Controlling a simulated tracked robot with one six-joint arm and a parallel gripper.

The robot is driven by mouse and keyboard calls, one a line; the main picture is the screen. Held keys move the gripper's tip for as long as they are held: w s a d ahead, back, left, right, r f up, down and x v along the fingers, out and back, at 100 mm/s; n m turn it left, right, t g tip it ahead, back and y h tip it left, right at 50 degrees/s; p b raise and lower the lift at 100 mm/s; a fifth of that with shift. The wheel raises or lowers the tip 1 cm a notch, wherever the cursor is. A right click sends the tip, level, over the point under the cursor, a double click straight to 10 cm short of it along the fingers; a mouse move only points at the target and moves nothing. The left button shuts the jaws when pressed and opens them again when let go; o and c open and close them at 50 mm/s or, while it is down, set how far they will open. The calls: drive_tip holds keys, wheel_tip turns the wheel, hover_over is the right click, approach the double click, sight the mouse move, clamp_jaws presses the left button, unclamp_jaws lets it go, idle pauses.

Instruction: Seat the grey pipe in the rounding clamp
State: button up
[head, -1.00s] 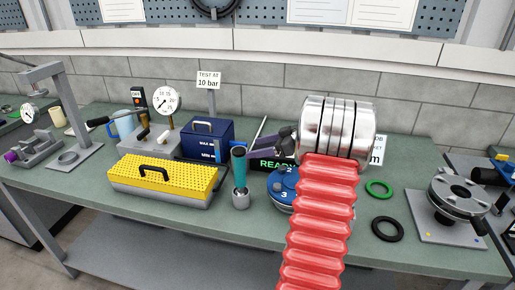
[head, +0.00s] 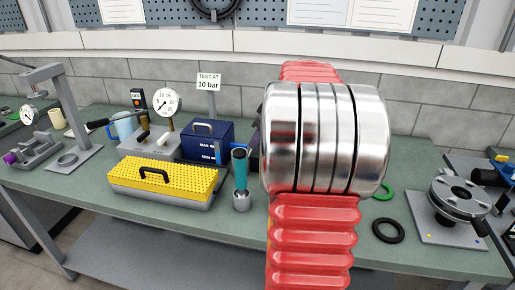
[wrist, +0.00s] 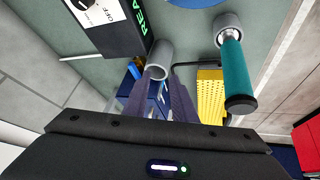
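The grey pipe (wrist: 162,52) shows in the wrist view as a short tube, its open end towards the camera. My gripper (wrist: 158,82) has its dark purple fingers on either side of this end and appears shut on it. In the head view my own arm hides the gripper and the pipe. A grey clamp-like fixture with a purple knob (head: 38,150) stands at the left end of the bench. A round plate fixture (head: 459,196) stands on the right. I cannot tell for certain which is the rounding clamp.
A teal-handled tool in a grey cup (head: 240,178) stands upright mid-bench; it is close to the pipe in the wrist view (wrist: 234,70). A yellow-topped box (head: 165,180), a blue case (head: 207,142) and a press (head: 72,115) stand leftward. A black ring (head: 388,229) lies right.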

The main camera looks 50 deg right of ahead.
drive_tip(key=s+a+r, duration=0.1)
drive_tip(key=a+r, duration=0.1)
drive_tip(key=a, duration=1)
drive_tip(key=s+a+r, duration=0.1)
drive_tip(key=a+r, duration=0.2)
drive_tip(key=a, duration=0.9)
drive_tip(key=s+a+f, duration=0.3)
drive_tip(key=s+a, duration=0.4)
drive_tip(key=a, duration=0.2)
drive_tip(key=s+a+f+m, duration=0.1)
drive_tip(key=s+a+f, duration=0.3)
drive_tip(key=s+a, duration=0.3)
drive_tip(key=a, duration=0.3)
drive_tip(key=shift+a+g+y, duration=0.25)
drive_tip(key=shift+g+y, duration=0.05)
